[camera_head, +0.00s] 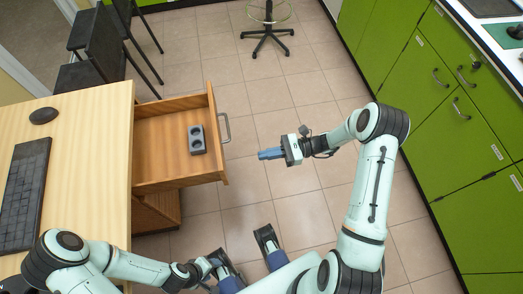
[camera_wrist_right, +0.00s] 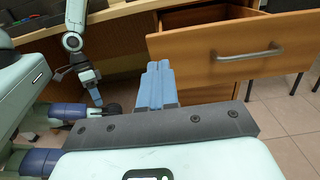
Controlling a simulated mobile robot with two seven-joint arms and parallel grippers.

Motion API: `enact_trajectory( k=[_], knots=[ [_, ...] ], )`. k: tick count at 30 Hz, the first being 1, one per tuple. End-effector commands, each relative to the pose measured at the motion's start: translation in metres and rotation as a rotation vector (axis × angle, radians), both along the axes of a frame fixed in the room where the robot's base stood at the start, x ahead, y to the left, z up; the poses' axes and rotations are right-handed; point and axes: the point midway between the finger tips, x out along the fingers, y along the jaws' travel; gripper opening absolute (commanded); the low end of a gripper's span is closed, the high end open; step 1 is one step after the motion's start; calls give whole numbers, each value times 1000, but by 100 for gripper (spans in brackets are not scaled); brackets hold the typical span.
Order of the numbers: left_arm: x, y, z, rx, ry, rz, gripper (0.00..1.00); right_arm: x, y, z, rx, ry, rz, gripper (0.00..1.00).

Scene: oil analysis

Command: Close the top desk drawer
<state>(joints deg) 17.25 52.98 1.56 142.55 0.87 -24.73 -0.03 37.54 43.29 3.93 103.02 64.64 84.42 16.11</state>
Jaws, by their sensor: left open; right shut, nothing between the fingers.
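The top desk drawer (camera_head: 178,165) is pulled out of the wooden desk (camera_head: 100,130), with a grey object with two round holes (camera_head: 197,139) inside. Its front panel and metal handle (camera_head: 225,129) face right in the head view. In the right wrist view the drawer front (camera_wrist_right: 235,50) and handle (camera_wrist_right: 248,54) show beyond the fingers. My right gripper (camera_head: 262,154) is shut and empty, to the right of the drawer front with a gap, its blue fingers pointing at it. The fingers also show in the right wrist view (camera_wrist_right: 156,85). My left gripper (camera_head: 222,262) is open, low near my base.
A keyboard (camera_head: 25,190) and mouse (camera_head: 43,116) lie on the desktop. Dark chairs (camera_head: 90,60) stand behind the desk, and a wheeled stool (camera_head: 268,30) is at the back. Green cabinets (camera_head: 440,110) line the right side. Tiled floor is clear between desk and cabinets.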

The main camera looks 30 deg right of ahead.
Motion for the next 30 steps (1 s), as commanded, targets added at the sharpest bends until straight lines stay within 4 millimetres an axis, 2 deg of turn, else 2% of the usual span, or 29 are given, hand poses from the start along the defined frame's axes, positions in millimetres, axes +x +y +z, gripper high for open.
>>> enact_trajectory(
  k=[1,6,12,15,21,30],
  knots=[
    [0,0,0,0,-1,0,55,3,13,0,3,-1,6,0],
    [1,0,-2,1,-2,1,55,13,49,0,2,0,7,0],
    [1,0,-3,1,-5,2,55,23,84,0,1,1,5,0],
    [2,0,-4,1,-6,2,55,26,96,-1,0,0,5,0],
    [2,0,-4,2,-7,2,55,30,106,-1,-2,1,3,0],
    [2,0,-4,2,-7,2,55,30,106,-1,-2,1,2,0]
  ],
)
